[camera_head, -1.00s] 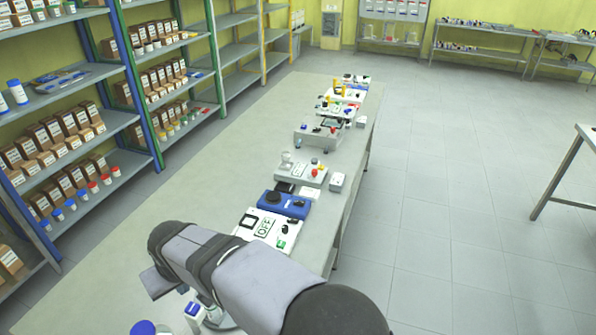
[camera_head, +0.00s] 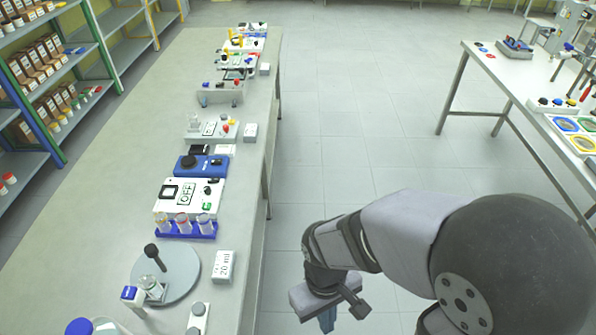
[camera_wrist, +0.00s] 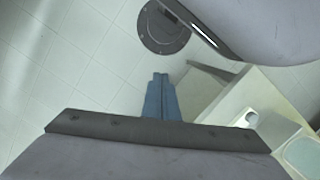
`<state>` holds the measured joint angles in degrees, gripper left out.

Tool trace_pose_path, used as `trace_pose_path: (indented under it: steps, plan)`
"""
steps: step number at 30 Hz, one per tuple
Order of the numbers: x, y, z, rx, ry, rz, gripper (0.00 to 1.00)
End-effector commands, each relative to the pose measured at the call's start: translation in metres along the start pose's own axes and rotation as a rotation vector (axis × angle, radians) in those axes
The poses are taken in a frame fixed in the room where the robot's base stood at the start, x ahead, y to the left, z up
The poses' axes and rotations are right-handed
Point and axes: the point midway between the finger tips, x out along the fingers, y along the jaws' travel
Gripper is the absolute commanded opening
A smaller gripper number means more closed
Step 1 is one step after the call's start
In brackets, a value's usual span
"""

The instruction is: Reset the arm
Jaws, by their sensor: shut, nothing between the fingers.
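My arm comes in from the lower right in the head view, over the floor between the two tables. My gripper (camera_head: 328,320) hangs downward to the right of the long table (camera_head: 232,290), apart from it, with its tips at the bottom of the picture. In the wrist view my gripper (camera_wrist: 161,78) shows as two blue fingers closed together, with nothing held between them. Pale floor tiles lie behind the fingers.
The long table carries a round grey plate (camera_head: 180,272), a blue rack of vials (camera_head: 185,230), a "20 ml" box (camera_head: 224,265) and several devices behind. A second table (camera_head: 540,95) stands right. Shelves (camera_head: 50,70) stand left. The floor (camera_head: 350,130) between the tables is clear.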

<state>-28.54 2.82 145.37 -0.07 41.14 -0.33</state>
Motion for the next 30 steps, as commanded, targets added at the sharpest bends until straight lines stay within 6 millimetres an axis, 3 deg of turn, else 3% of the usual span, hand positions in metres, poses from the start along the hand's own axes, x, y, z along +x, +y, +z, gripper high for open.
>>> trace_pose_path:
  steps: [1,6,12,18,30]
  plan:
    - [-0.004,0.017,0.002,0.084,0.027,-0.012,0.00]
    - [-0.021,0.062,-0.001,0.297,0.121,-0.029,0.00]
    - [-0.028,0.096,0.006,0.452,0.163,-0.035,0.00]
    - [-0.026,0.105,0.011,0.499,0.160,-0.039,0.00]
    - [-0.026,0.105,0.010,0.498,0.159,-0.039,0.00]
